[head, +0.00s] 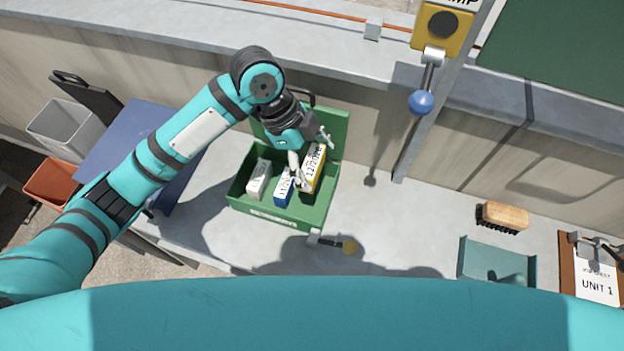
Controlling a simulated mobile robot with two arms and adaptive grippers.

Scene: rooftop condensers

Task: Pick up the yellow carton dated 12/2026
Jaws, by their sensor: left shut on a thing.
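The yellow carton (313,173) stands in the right part of an open green box (275,220). The date 12/2026 shows on its white top face. My left gripper (312,160) reaches down into the box from above. Its two fingers are on either side of the yellow carton's upper part, shut on it. I cannot tell whether the carton is lifted off the box floor. A blue carton (284,188) with a partly hidden date stands just left of it, close to one finger. A white carton (259,180) stands further left in the box. My right gripper is not in view.
The box's green lid stands open behind. A post with a blue-knobbed switch (421,102) rises to the right. A brush (502,217), teal tray (497,262) and clipboard (596,284) are far right. The ledge between is clear.

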